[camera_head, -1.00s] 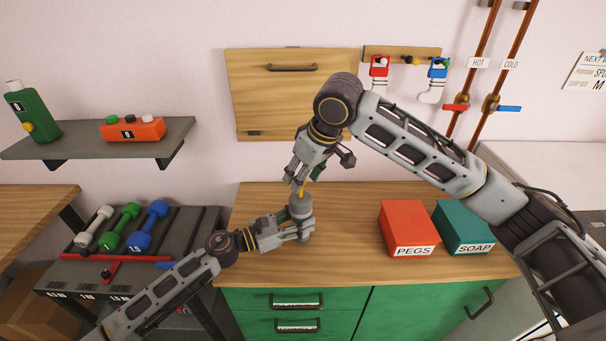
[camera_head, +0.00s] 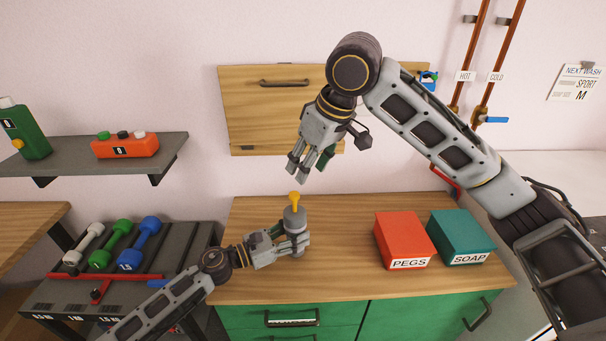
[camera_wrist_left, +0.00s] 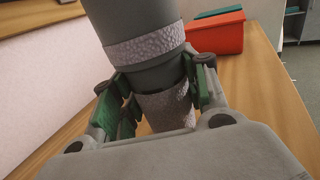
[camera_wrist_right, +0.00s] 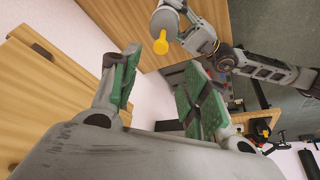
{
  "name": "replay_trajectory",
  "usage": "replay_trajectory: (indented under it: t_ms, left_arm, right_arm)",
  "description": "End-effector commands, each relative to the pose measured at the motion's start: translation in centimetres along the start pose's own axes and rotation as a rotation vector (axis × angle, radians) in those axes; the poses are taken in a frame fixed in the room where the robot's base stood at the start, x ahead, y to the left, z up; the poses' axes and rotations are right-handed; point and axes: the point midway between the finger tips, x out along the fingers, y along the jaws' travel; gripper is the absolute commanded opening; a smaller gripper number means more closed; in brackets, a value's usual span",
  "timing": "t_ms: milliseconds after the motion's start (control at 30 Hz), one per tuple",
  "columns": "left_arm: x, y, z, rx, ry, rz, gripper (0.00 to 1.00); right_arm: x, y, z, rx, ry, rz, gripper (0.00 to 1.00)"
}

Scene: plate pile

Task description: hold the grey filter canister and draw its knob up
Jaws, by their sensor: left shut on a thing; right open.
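The grey filter canister (camera_head: 293,219) stands upright over the wooden counter, and its yellow knob (camera_head: 295,201) sticks up from the top. My left gripper (camera_head: 297,244) is shut on the canister from the left; the left wrist view shows the green pads on both sides of the grey body (camera_wrist_left: 150,72). My right gripper (camera_head: 307,172) is open and empty, a little above the knob and apart from it. In the right wrist view the yellow knob (camera_wrist_right: 161,44) shows beyond the open fingers (camera_wrist_right: 160,95), on top of the grey canister (camera_wrist_right: 167,20).
A red PEGS box (camera_head: 403,240) and a teal SOAP box (camera_head: 462,236) stand on the counter (camera_head: 340,280) to the right. A wooden wall panel (camera_head: 250,105) is behind my right gripper. Dumbbells (camera_head: 125,243) lie on a rack at left. Counter between canister and red box is clear.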

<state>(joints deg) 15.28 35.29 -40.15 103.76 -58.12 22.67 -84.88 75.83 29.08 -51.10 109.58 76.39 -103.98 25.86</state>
Motion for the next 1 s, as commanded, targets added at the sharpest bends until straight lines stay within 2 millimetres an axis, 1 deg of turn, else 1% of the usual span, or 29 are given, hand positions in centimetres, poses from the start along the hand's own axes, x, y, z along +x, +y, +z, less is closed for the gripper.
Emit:
replay_trajectory:
  t_ms: [33,100,233,367,700,733,900,1000]
  left_arm:
    - [0.0,-0.1,0.0,-0.001,0.0,-0.001,0.11]
    - [0.0,-0.1,0.0,-0.001,0.0,-0.001,0.11]
    - [0.0,0.0,0.0,-0.001,0.0,-0.001,0.11]
    - [0.0,0.0,0.0,-0.001,0.0,-0.001,0.11]
    - [0.0,0.0,0.0,0.0,-0.001,0.0,0.11]
    - [0.0,0.0,0.0,0.0,-0.001,0.0,0.47]
    - [0.0,0.0,0.0,0.0,-0.001,0.0,0.69]
    - [0.0,0.0,0.0,0.0,-0.001,0.0,0.7]
  right_arm:
    - [-0.7,0.0,0.0,-0.001,0.001,0.001,0.46]
    - [-1.3,0.0,0.0,0.0,0.001,0.001,0.46]
    - [-2.1,0.0,0.0,0.0,0.0,0.0,0.46]
    - [-2.4,0.0,0.0,0.0,0.0,0.0,0.46]
    - [-2.4,0.0,0.0,0.0,0.0,0.0,0.46]
    - [-2.4,0.0,0.0,0.0,0.0,0.0,0.46]
    - [-2.4,0.0,0.0,0.0,0.0,0.0,0.46]
    - [-2.4,0.0,0.0,0.0,0.0,0.0,0.46]
